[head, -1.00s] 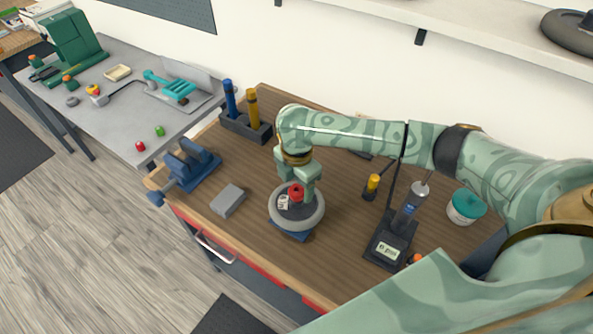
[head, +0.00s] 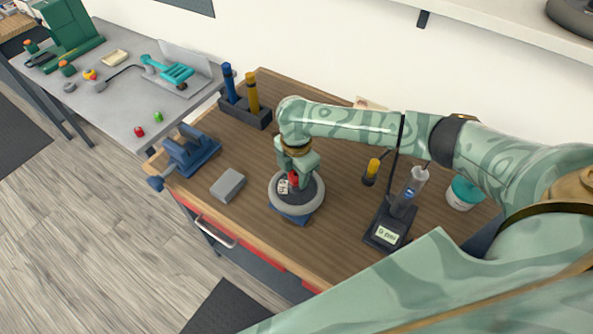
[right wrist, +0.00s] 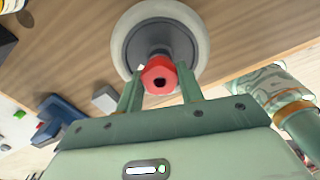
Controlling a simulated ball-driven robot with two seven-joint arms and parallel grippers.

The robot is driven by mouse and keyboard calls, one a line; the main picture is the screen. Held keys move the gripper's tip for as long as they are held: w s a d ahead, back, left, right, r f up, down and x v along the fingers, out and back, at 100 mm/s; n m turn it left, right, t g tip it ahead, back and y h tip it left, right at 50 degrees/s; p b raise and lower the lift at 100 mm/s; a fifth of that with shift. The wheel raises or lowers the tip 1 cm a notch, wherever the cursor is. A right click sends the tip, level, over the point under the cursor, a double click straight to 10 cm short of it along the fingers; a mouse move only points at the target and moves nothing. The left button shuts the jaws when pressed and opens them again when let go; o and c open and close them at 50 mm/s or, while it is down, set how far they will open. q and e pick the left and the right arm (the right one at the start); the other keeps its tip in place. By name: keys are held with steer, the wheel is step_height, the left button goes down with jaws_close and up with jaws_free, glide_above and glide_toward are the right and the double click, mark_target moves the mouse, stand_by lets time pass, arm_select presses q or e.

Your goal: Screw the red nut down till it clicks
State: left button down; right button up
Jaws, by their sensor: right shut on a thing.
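The red nut (head: 294,180) sits at the centre of a small grey-rimmed wheel (head: 310,203) on the wooden workbench. The wheel rests on a blue stand (head: 297,218). My right gripper (head: 297,173) comes down from above with its fingers on either side of the nut. In the right wrist view the red nut (right wrist: 160,76) shows a dark hole in its middle, between the two green fingers, which are shut on it.
A grey block (head: 228,185) and a blue vise (head: 190,152) stand left of the wheel. A dark stand with a small display (head: 387,236), a yellow-topped tool (head: 371,172) and a teal-lidded tub (head: 463,193) stand to the right. A holder (head: 246,113) is behind.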

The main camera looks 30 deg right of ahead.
steer(key=shift+r+m+p, duration=0.15)
steer(key=shift+m+p, duration=2.45)
steer(key=shift+p, duration=0.75)
steer(key=shift+m+p, duration=2.5)
steer(key=shift+m, duration=0.1)
steer(key=m+p, duration=0.3)
steer(key=m, duration=0.2)
steer(key=shift+p, duration=0.35)
steer(key=m+p, duration=0.1)
steer(key=m, duration=0.3)
steer(key=shift+p, duration=0.35)
steer(key=shift+w+m, duration=0.1)
steer(key=shift+m, duration=0.9)
steer(key=o, duration=1)
steer(key=shift+o, duration=0.2)
